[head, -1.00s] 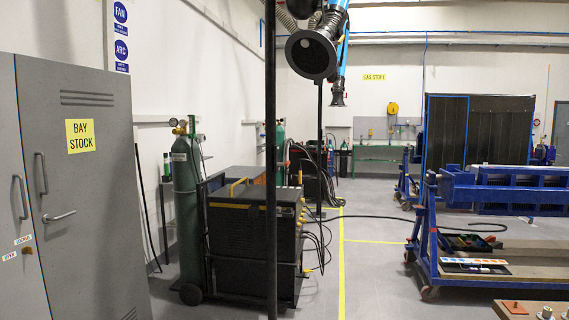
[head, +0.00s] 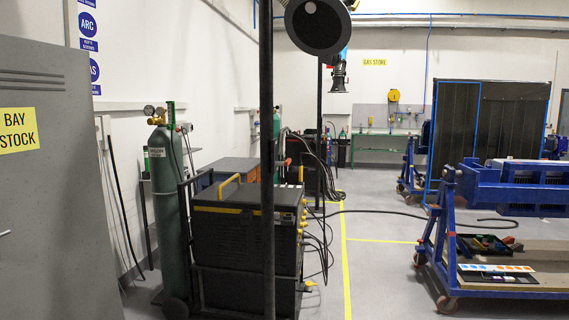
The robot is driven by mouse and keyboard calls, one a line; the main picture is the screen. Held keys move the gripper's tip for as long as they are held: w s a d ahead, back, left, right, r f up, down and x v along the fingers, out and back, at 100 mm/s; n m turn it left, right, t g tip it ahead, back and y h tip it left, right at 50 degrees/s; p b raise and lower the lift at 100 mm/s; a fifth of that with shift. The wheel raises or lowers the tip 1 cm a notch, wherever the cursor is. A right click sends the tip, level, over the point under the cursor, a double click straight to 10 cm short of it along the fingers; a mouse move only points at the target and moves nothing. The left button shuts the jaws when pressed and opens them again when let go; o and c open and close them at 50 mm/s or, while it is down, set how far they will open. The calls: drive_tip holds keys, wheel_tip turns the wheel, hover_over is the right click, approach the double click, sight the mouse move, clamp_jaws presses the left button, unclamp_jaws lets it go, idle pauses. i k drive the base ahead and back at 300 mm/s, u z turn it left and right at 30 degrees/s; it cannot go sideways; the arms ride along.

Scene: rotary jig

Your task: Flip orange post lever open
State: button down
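I cannot make out an orange post lever in the head view. A blue wheeled steel frame (head: 446,250) stands at the right, with a blue beam (head: 520,198) beside its upper part. I cannot tell whether either carries the lever. A dark open tray (head: 466,246) near the frame holds small items, one of them orange, too small to identify. My gripper is not in view.
A grey cabinet (head: 50,220) labelled BAY STOCK fills the left edge. A green gas cylinder (head: 166,190) and a dark welding machine (head: 232,230) stand left of centre. A dark vertical pole (head: 267,140) crosses the view. Clear floor (head: 385,275) lies right of the yellow line.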

sight(287, 162)
drive_tip(key=z, duration=0.95)
drive_tip(key=i, duration=2)
drive_tip(key=u, duration=1.05)
drive_tip(key=i, duration=0.25)
drive_tip(key=u, duration=0.05)
